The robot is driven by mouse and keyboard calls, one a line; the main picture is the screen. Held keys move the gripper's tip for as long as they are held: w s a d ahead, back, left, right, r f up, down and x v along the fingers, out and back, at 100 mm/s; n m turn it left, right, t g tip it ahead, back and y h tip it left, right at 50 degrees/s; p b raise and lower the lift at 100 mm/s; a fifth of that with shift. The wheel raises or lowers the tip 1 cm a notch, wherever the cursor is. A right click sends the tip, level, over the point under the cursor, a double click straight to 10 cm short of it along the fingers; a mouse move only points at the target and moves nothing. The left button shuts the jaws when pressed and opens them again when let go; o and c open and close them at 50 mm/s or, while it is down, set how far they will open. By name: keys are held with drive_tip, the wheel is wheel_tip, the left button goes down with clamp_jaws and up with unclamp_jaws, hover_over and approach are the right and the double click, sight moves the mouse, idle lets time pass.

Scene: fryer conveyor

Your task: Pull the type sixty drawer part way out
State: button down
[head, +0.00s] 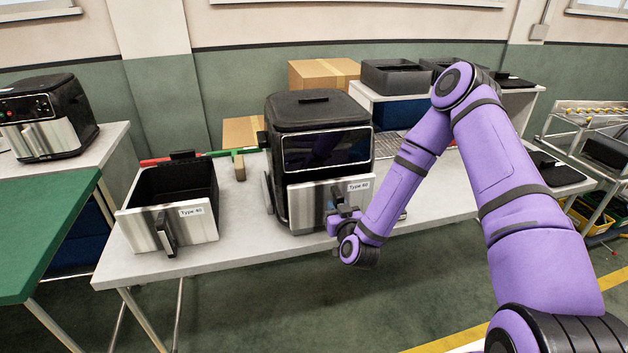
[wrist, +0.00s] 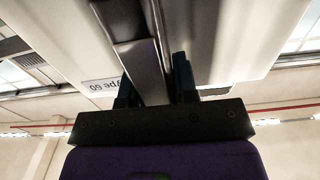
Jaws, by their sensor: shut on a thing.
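The air fryer (head: 318,108) stands on the grey table, black on top with a steel drawer front. Its type sixty drawer (head: 304,205) carries a "Type 60" label and appears to sit in the fryer body; I cannot tell whether there is a small gap. My gripper (head: 340,212) is at the front of this drawer, shut on its handle. In the wrist view the two dark fingers (wrist: 157,82) lie on either side of the drawer handle (wrist: 140,65), and the label shows upside down beside them. The arm partly hides the handle in the head view.
A separate drawer labelled "Type 40" or similar (head: 196,232) stands on the table (head: 250,247) to the left. Another fryer (head: 47,115) is at far left. Cardboard boxes (head: 318,73) and dark bins (head: 395,77) are behind. The floor in front is clear.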

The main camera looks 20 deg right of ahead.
drive_tip(key=shift+s, duration=2.15)
drive_tip(key=shift+c, duration=2.4)
unclamp_jaws()
drive_tip(key=s, duration=0.7)
